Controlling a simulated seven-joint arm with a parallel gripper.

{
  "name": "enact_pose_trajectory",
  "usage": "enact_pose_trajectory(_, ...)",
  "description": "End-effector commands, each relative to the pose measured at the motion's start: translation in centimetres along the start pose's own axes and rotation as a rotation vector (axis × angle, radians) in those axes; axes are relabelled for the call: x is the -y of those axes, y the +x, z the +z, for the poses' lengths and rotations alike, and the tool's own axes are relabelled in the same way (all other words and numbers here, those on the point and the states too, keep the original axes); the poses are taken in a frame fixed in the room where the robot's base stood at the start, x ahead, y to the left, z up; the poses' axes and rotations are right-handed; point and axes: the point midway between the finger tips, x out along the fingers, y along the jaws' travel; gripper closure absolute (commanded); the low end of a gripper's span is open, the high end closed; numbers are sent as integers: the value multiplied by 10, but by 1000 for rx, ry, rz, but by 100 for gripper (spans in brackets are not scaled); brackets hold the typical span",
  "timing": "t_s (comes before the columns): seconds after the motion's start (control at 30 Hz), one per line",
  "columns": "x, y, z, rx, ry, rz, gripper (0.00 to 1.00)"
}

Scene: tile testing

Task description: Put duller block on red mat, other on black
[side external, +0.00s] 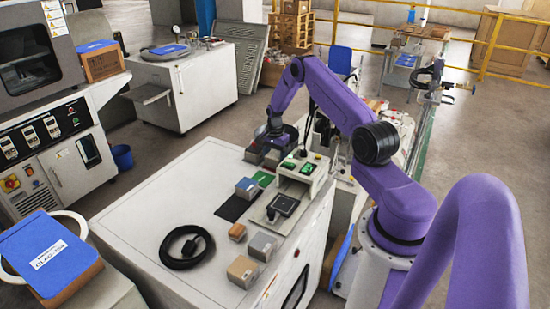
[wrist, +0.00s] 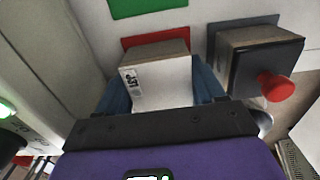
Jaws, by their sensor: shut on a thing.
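My gripper (wrist: 163,88) is shut on a block (wrist: 165,82) with a pale face, a printed label and a grey-brown top; a blue finger is on each side. The red mat (wrist: 155,38) shows just behind this block, but I cannot tell whether the block touches it. A second block (wrist: 250,62), with a dark face and grey-brown top, stands to the right at the dark mat (wrist: 238,24). In the side external view my gripper (side external: 266,147) is low at the far end of the white worktop, and the arm partly hides the blocks there.
A green mat (wrist: 148,6) lies behind the red one. A red knob-like thing (wrist: 276,86) shows before the dark block. The worktop's left part is clear.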

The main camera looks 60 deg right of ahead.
Motion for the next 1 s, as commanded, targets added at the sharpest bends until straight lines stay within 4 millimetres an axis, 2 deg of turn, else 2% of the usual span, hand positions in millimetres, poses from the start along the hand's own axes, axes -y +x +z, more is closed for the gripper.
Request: enact_pose_trajectory(1.0, 0, 5, 0, -1, 0, -1, 78)
